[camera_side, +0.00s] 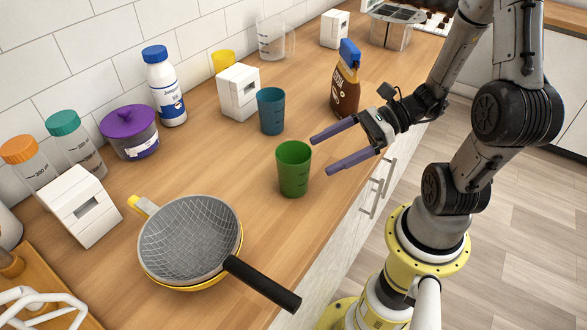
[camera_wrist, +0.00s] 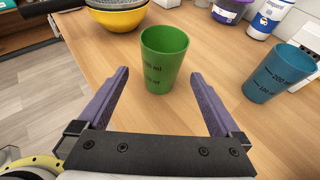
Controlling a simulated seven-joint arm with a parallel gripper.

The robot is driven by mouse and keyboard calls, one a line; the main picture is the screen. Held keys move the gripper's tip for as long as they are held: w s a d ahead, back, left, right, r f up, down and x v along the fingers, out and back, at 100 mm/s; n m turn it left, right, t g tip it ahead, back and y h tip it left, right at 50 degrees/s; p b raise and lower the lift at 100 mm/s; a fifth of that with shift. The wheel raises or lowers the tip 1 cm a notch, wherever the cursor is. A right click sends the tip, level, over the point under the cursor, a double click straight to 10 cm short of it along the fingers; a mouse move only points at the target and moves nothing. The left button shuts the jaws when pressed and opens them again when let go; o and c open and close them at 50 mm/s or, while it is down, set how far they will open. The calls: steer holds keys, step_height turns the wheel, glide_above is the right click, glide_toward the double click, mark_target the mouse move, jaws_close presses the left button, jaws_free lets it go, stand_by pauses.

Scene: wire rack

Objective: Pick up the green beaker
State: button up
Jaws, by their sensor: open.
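The green beaker (camera_side: 293,170) stands upright on the wooden counter near its front edge. In the wrist view the green beaker (camera_wrist: 162,62) is ahead of my gripper, lying between the lines of the two fingers at their far end. My gripper (camera_side: 319,154) is open, with purple fingers spread apart and nothing held between them. In the side view the fingers point left toward the beaker from its right side, with the tips close to it.
A blue beaker (camera_side: 271,110) stands behind the green one. A white box (camera_side: 238,92) stands behind.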

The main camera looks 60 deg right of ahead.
mark_target(279, 155)
steer(key=shift+x, duration=5.7)
steer(key=shift+c, duration=0.3)
steer(key=shift+d, duration=0.1)
steer(key=c, duration=1.2)
steer(key=shift+o, duration=0.2)
steer(key=shift+r, duration=0.15)
steer(key=shift+r, duration=4.75)
